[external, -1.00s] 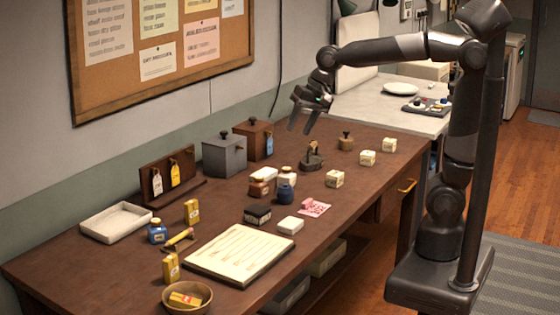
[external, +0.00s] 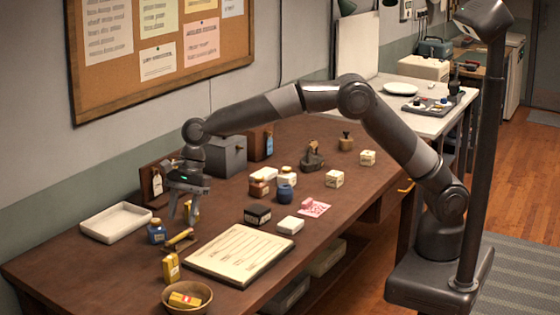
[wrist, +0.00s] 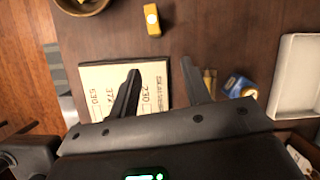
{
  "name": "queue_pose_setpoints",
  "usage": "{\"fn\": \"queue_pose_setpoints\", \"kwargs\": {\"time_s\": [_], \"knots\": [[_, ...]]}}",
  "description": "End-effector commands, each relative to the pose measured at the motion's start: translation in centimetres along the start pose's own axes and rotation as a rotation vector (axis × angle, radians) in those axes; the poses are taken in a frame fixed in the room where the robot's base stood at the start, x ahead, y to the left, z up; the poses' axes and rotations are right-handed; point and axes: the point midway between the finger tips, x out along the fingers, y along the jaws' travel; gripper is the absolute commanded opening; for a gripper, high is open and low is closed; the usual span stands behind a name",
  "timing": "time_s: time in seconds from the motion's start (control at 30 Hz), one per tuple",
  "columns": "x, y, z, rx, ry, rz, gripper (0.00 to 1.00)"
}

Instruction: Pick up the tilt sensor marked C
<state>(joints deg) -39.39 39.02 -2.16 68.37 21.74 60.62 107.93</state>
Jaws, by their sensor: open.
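No letter C can be read, so I cannot tell which thing is the tilt sensor marked C. Small yellow blocks are in view: one upright (external: 171,267) near the front left, also in the wrist view (wrist: 152,22) with a pale round spot, and one lying in a bowl. Another yellow block (external: 193,211) is partly hidden by my gripper (external: 182,216). My gripper is open and empty, pointing down above the left part of the table. In the wrist view its fingers (wrist: 162,80) stand apart over the edge of a pale board.
The pale board (external: 240,254) with written numbers, a brass tool (external: 179,240), a blue bottle (external: 156,232), a white tray (external: 117,222) and the bowl (external: 204,292) surround my gripper. Pale cubes (external: 334,179) and dark boxes stand farther right.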

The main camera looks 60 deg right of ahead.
Motion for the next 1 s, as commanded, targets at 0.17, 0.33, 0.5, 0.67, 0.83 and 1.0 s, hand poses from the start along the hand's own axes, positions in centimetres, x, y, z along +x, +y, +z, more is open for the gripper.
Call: {"fn": "queue_pose_setpoints", "kwargs": {"time_s": [0.17, 0.33, 0.5, 0.67, 0.83, 1.0], "knots": [[3.6, 0.1, 2.2, 0.076, -0.008, 0.031, 0.44], [5.0, 0.3, 2.7, 0.094, -0.010, 0.038, 0.44], [7.5, 0.4, 2.6, 0.093, -0.009, 0.039, 0.44], [9.6, 0.4, 2.6, 0.093, -0.010, 0.037, 0.44], [10.8, 0.4, 2.5, 0.093, -0.009, 0.038, 0.44], [13.4, 0.5, 2.3, 0.093, -0.009, 0.039, 0.44]]}}
